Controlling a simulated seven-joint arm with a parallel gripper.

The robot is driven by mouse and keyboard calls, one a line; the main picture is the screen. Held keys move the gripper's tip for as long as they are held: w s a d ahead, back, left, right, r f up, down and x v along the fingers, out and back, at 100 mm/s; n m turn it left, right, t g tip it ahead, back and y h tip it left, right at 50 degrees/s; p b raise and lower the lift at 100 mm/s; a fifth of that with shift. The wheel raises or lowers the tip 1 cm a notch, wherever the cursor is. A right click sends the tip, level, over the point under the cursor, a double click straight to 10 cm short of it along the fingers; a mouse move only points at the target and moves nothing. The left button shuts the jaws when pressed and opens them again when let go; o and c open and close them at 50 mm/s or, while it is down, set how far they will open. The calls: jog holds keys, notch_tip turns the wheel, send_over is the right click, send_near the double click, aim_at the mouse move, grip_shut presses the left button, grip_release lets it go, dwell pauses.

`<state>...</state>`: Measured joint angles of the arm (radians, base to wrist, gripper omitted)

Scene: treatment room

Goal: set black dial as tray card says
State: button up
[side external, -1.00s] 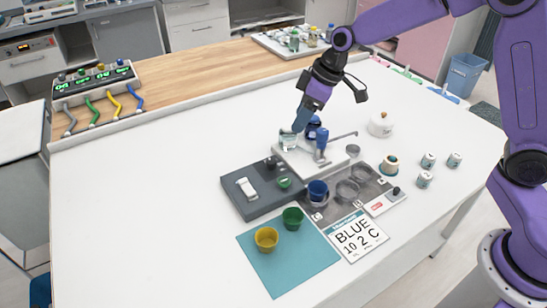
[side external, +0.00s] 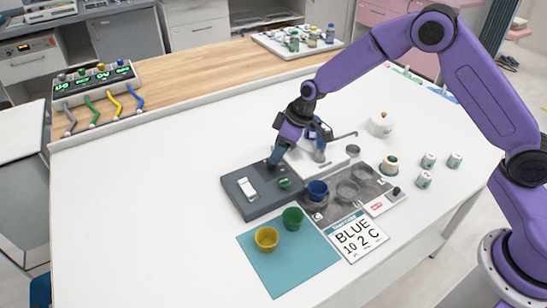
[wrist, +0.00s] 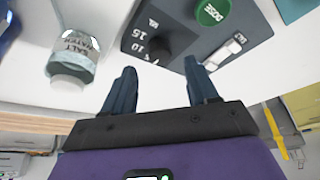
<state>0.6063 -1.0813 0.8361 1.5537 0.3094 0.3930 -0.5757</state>
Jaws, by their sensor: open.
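The black dial (wrist: 158,48) stands on the dark grey dosing box (side external: 250,203). Marks 5, 10 and 15 and "mL" show beside it in the wrist view; its pointer direction is not clear. My gripper (wrist: 159,68) is open at the dial, pointing down over the box's back corner, with a fingertip to either side of the dial in the wrist view. In the side view my gripper (side external: 274,163) hides most of the dial. The tray card (side external: 358,238) reads "BLUE", "10", "2", "C". The green DOSE button (wrist: 212,12) and a white switch (side external: 246,188) share the box.
A salt water bottle (wrist: 72,58) stands close beside the box. A blue-headed dispenser (side external: 320,142) is just behind. A blue cup (side external: 318,189) sits in the grey ringed tray (side external: 333,213); green (side external: 292,217) and yellow (side external: 266,239) cups are in front. The table's left side is clear.

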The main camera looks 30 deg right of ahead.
jog(key=shift+x, duration=2.15)
jog(key=c, duration=1)
